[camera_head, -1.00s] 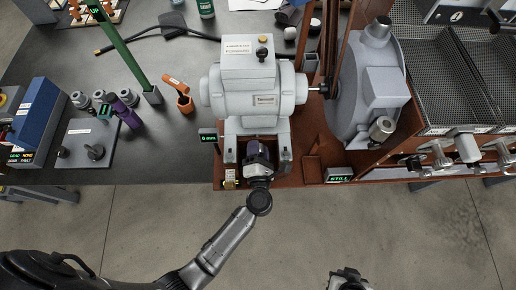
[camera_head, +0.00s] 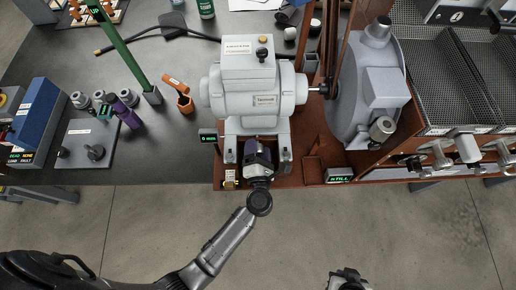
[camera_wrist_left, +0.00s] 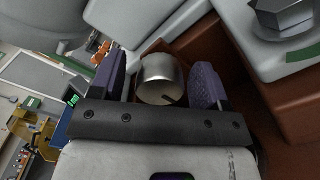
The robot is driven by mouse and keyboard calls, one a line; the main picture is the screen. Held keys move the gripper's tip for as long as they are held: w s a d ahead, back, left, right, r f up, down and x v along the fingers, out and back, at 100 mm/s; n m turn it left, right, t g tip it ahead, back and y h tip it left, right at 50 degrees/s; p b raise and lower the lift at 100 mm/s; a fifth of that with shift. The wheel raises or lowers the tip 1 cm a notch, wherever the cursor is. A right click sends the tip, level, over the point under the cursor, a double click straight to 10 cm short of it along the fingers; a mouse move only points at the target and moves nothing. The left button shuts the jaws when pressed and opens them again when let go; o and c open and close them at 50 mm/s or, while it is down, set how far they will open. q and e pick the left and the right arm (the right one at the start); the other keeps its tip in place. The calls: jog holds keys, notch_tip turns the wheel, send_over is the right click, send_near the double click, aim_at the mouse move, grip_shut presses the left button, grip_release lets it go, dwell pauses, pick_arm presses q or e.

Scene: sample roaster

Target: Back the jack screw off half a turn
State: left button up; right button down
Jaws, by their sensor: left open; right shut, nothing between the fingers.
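The jack screw's round metal head (camera_wrist_left: 160,79), with a dark slot or mark near its lower edge, shows in the left wrist view. It lies between the two purple-padded fingers of my left gripper (camera_wrist_left: 163,84). The gripper is open, with a gap visible on each side of the head. In the head view my left gripper (camera_head: 258,150) is at the front of the grey motor (camera_head: 252,93), low on its base, and hides the screw. My right gripper (camera_head: 348,280) is shut and empty at the bottom edge, away from the bench and partly cut off.
A small display (camera_head: 208,137) stands left of the motor base, and another reading STILL (camera_head: 339,175) stands to its right. A brass-coloured block (camera_head: 229,179) sits close left of my left gripper. The grey drum housing (camera_head: 368,85) is further right. The floor in front is clear.

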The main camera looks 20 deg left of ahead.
pick_arm(q)
jog(key=shift+s, duration=0.1)
jog(key=p+v, duration=0.1)
jog(key=v, duration=1.2)
jog(key=shift+s+d, duration=0.2)
jog(key=shift+r, duration=0.1)
